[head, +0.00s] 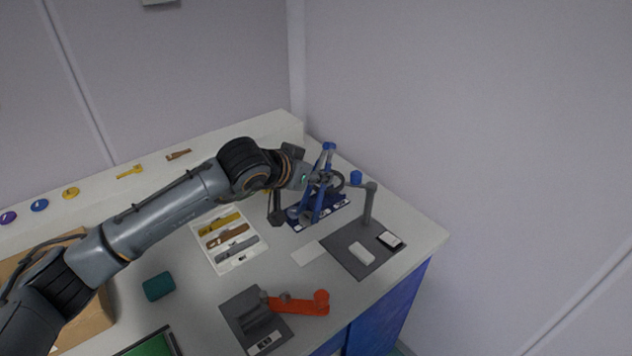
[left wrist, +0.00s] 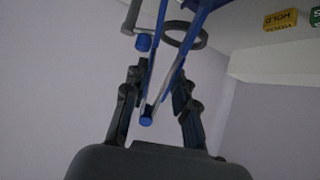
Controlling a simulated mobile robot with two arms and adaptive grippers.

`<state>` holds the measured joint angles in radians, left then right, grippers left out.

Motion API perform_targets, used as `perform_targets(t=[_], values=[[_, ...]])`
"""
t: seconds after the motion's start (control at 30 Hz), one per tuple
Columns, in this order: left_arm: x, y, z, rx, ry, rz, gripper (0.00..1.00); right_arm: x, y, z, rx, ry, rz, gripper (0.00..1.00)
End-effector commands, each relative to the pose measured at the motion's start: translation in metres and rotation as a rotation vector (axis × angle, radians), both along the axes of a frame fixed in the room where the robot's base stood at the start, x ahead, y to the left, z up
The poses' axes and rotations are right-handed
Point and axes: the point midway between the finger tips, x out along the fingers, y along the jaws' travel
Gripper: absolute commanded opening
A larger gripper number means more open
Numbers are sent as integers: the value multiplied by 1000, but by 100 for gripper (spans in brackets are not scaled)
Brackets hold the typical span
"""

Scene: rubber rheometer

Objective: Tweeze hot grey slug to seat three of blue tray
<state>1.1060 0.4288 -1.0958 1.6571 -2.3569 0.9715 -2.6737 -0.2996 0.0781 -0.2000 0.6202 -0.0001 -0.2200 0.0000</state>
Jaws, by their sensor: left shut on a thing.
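My left gripper (head: 312,180) is shut on blue tweezers (head: 324,165) in the head view. In the left wrist view the gripper fingers (left wrist: 158,108) stand either side of the tweezers (left wrist: 165,70), whose blue and pale legs run up between them. The blue tray (head: 336,208) lies on the bench just below the gripper and tweezers, which hide much of it. I cannot make out the grey slug or the seat numbers. Whether the tweezers hold anything is not clear. My right gripper is not in view.
A grey stand (head: 368,205) with a ring and blue knob rises close right of the tweezers from a dark mat (head: 345,238). A white tray (head: 223,263) of coloured strips lies left.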

Motion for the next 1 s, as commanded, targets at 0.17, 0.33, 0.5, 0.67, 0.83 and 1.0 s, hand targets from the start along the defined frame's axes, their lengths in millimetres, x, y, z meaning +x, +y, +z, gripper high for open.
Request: perform_targets(t=[0.17,0.33,0.5,0.67,0.83,1.0], values=[[0,0,7,0,1,1,0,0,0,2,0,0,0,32],[0,0,7,0,1,1,0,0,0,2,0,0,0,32],[-1,5,8,1,1,11,0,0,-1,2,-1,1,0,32],[-11,27,15,1,-2,67,0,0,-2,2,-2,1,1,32],[-33,71,30,2,-4,195,0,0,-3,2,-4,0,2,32],[-65,126,49,3,-7,374,0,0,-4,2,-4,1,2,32]])
